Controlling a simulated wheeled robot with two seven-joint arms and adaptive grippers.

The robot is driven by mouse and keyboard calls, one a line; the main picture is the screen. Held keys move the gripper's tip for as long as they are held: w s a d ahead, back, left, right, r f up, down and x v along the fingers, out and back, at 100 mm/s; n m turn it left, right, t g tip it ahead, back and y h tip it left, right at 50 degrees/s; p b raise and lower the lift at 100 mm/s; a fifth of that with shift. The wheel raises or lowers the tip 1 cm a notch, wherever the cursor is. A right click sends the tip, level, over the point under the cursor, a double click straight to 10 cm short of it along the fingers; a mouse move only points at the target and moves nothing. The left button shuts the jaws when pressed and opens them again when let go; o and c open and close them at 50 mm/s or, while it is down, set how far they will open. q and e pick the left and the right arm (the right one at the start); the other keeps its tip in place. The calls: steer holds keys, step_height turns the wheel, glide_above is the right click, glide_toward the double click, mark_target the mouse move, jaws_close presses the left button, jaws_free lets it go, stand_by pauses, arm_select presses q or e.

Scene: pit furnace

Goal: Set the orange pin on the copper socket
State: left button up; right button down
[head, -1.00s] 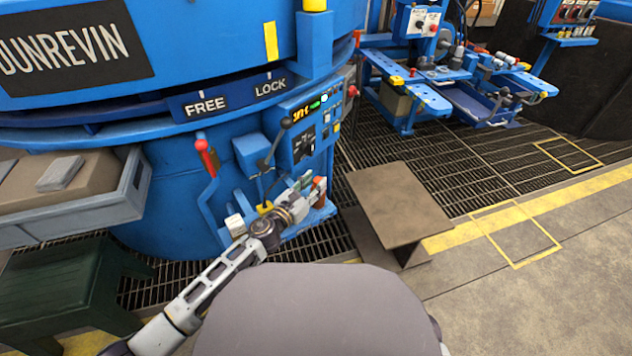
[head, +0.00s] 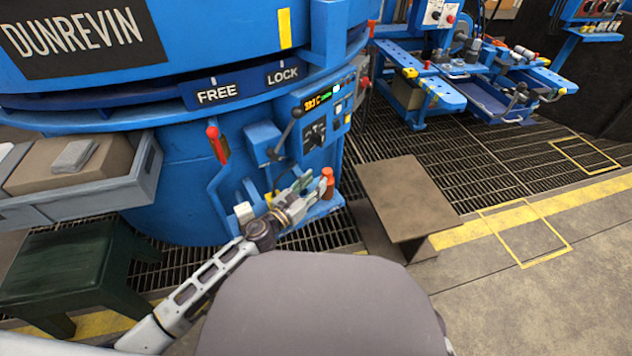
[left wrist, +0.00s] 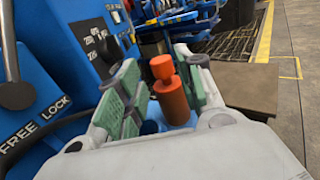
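The orange pin (head: 327,184) stands upright at the right end of a low blue ledge at the furnace's foot. In the left wrist view the pin (left wrist: 173,100) shows a round head, a narrow neck and a thicker body. My left gripper (head: 307,184) is just left of it in the head view. In the left wrist view its green-padded fingers (left wrist: 160,88) are spread, with visible gaps beside the pin; I cannot tell how deep the pin sits between them. I cannot make out the copper socket; the pin's base is partly hidden. My right gripper is out of view.
A red-handled lever (head: 217,145) and a black-knobbed lever (head: 285,132) rise beside the ledge. A brown table (head: 408,195) stands to the right. A dark green stool (head: 75,265) and a grey tray (head: 140,180) are left. Open floor lies at the right.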

arm_select(q)
steer(key=shift+v, duration=1.9)
